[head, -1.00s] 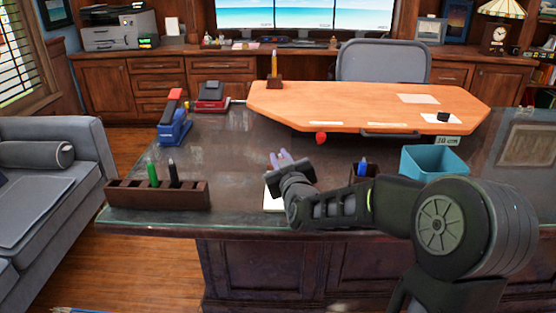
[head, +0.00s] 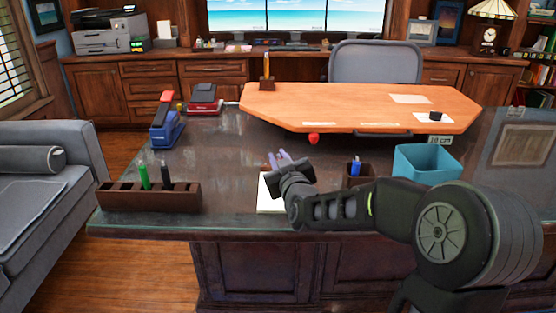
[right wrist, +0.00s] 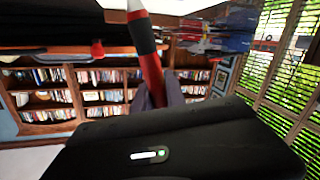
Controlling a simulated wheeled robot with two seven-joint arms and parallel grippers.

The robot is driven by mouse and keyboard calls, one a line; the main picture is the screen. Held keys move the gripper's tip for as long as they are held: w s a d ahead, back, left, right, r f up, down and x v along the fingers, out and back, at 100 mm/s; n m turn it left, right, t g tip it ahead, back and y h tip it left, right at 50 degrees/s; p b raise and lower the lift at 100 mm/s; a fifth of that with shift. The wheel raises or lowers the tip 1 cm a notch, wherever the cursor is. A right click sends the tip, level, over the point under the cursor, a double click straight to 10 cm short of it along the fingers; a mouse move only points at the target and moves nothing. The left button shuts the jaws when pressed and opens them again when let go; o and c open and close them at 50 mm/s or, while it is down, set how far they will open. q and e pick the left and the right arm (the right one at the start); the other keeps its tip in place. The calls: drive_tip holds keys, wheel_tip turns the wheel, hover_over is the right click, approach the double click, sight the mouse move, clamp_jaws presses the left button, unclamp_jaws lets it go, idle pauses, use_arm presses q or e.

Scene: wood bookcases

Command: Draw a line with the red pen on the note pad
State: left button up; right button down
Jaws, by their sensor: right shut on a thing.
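My right gripper (head: 281,160) is over the white note pad (head: 264,197) on the dark desk and covers part of it. In the right wrist view, it (right wrist: 158,97) is shut on the red pen (right wrist: 151,75), which has a black band and a pale tip at the top edge. A white surface (right wrist: 185,6), likely the pad, lies near the tip. I cannot tell whether the tip touches it. The head view does not show the pen clearly, and no line shows on the visible part of the pad. My left gripper is not in view.
A brown holder (head: 128,198) with a green and a black pen (head: 165,173) stands left on the desk. A small box with a blue pen (head: 355,167) and a teal bin (head: 427,163) stand to the right. A blue stapler (head: 167,130) stands farther back.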

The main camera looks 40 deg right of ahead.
drive_tip(key=shift+w+a, duration=0.1)
drive_tip(key=shift+w+a, duration=0.3)
drive_tip(key=shift+a, duration=0.15)
drive_tip(key=shift+w+a, duration=0.1)
drive_tip(key=shift+a, duration=0.05)
drive_tip(key=shift+w+a, duration=0.35)
drive_tip(key=shift+a, duration=0.1)
idle(0.5)
wheel_tip(320, 180, up, 8)
drive_tip(key=p, duration=0.6)
idle(0.5)
